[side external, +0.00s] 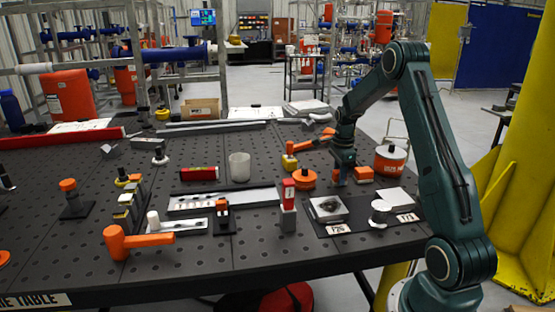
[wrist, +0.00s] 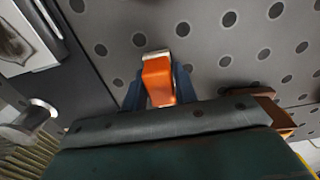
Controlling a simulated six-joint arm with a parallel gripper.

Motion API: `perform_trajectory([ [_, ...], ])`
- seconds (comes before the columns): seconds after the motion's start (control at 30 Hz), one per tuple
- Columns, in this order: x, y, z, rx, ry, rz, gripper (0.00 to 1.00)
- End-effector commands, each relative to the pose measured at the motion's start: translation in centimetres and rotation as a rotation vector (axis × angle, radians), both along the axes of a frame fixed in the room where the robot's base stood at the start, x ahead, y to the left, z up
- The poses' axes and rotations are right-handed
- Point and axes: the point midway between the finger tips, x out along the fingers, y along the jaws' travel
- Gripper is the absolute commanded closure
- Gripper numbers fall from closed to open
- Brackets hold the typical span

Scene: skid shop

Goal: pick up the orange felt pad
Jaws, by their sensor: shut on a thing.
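My gripper (side external: 342,180) is low over the right part of the perforated table in the side external view. In the wrist view its two blue fingers (wrist: 160,92) are shut on an orange block-like piece, the orange felt pad (wrist: 158,78), with a pale edge at its far end. In the side external view the pad is mostly hidden by the gripper. I cannot tell whether it touches the table. An orange-brown block (side external: 363,174) stands just right of the gripper and also shows partly behind the wrist housing in the wrist view (wrist: 280,113).
A dark mat (side external: 352,218) with a pale plate and a white cup lies in front. A red-topped block (side external: 288,195) stands front left.

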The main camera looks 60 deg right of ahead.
Motion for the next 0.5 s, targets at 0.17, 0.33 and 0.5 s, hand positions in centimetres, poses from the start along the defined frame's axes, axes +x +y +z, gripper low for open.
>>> perform_trajectory([
  [0.17, 0.0, 0.0, 0.1, -0.001, -0.001, 0.0, 0.94],
  [0.33, 0.0, 0.0, 0.8, -0.002, -0.002, 0.0, 0.94],
  [0.5, 0.1, -0.1, 2.5, -0.003, -0.003, 0.0, 0.94],
])
